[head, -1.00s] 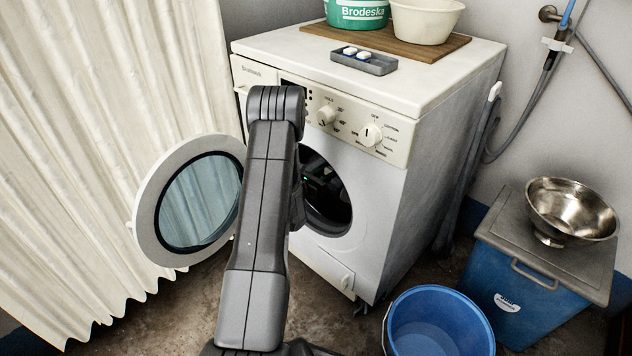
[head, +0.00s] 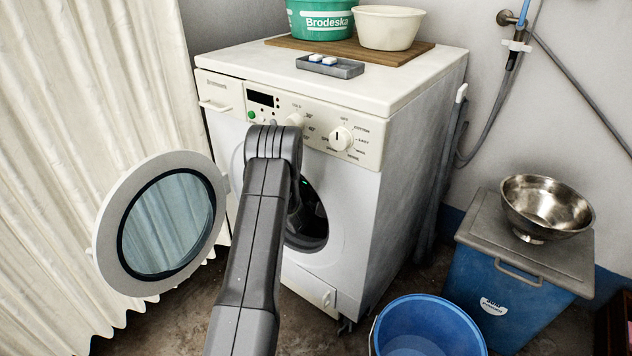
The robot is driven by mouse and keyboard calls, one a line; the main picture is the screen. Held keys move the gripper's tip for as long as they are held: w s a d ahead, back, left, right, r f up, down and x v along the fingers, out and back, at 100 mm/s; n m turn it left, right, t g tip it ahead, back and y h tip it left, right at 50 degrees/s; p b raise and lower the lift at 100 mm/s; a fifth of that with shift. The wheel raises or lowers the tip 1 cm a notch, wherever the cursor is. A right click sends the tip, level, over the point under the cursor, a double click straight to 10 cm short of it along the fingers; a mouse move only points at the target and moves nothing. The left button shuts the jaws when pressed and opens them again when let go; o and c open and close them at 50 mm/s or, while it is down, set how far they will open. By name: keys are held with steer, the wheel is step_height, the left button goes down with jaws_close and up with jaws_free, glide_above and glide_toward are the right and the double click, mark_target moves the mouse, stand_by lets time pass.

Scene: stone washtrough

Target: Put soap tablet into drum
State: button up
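Two white-and-blue soap tablets (head: 316,58) sit in a small grey tray (head: 345,70) on top of the washing machine (head: 385,200). The round door (head: 110,235) stands swung open to the left. The drum opening (head: 318,238) is dark and partly covered by my arm. My arm reaches up to the machine front and bends at the control panel's height. My gripper (head: 308,208) shows only as a dark shape with a green light at the drum opening, behind my arm. Its fingertips, and anything in them, are hidden.
A green Brodeska tub (head: 322,20) and a cream bowl (head: 390,28) stand on a wooden board (head: 420,50) on the machine. A blue bucket (head: 425,330) and a blue bin (head: 510,290) with a metal bowl (head: 547,205) stand right. A curtain (head: 90,120) hangs left.

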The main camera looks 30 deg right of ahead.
steer(key=shift+d+f, duration=0.1)
steer(key=shift+d, duration=0.1)
steer(key=o, duration=1)
steer(key=p+v, duration=0.4)
steer(key=v, duration=0.9)
steer(key=shift+s+a, duration=0.15)
steer(key=shift+a, duration=0.2)
steer(key=shift+d, duration=0.1)
